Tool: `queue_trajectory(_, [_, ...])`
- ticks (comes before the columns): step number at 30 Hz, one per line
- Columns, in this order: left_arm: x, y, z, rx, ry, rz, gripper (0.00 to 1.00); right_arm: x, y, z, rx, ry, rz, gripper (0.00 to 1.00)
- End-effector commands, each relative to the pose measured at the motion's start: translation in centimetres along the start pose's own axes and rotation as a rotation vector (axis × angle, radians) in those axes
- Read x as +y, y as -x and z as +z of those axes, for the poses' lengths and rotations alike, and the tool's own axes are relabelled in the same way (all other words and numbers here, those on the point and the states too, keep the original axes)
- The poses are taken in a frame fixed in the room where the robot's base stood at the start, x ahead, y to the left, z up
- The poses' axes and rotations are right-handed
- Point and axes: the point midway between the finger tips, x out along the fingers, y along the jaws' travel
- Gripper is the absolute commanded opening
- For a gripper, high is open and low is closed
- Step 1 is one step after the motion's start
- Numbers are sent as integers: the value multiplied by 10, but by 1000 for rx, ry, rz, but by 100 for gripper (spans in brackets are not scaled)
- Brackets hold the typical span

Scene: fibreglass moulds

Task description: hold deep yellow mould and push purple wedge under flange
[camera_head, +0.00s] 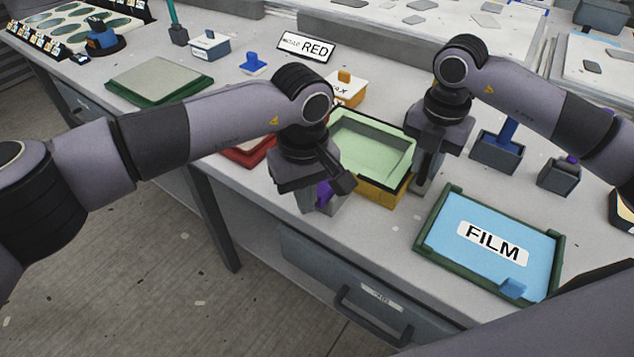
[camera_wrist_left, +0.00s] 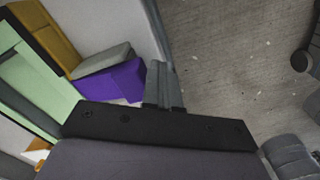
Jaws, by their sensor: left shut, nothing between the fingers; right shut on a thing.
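The deep yellow mould (camera_head: 378,191), with a pale green inside (camera_head: 372,143) and a dark rim, sits mid-table. My right gripper (camera_head: 424,182) is shut on its right edge; the exact contact is partly hidden. The purple wedge (camera_head: 323,194) is at the mould's front left corner, largely covered by my left gripper (camera_head: 328,206). In the left wrist view the wedge (camera_wrist_left: 118,82) lies beside the yellow wall (camera_wrist_left: 45,32), with a grey piece (camera_wrist_left: 103,58) against it. My left fingers (camera_wrist_left: 164,85) are shut and empty, close beside the wedge; whether they touch it I cannot tell.
A blue FILM sheet (camera_head: 480,265) in a green tray (camera_head: 428,250) lies at the front right. A red mould (camera_head: 247,154) is left of the yellow one. A wax box (camera_head: 346,90) stands behind. The table's front edge is close to my left gripper.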

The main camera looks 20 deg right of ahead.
Motion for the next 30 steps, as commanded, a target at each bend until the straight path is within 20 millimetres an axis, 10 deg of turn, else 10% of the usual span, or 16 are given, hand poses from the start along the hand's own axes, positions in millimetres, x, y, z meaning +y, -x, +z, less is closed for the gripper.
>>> queue_trajectory(30, [12, 0, -7, 1, -1, 2, 0, 0, 1, 0, 0, 2, 2, 0])
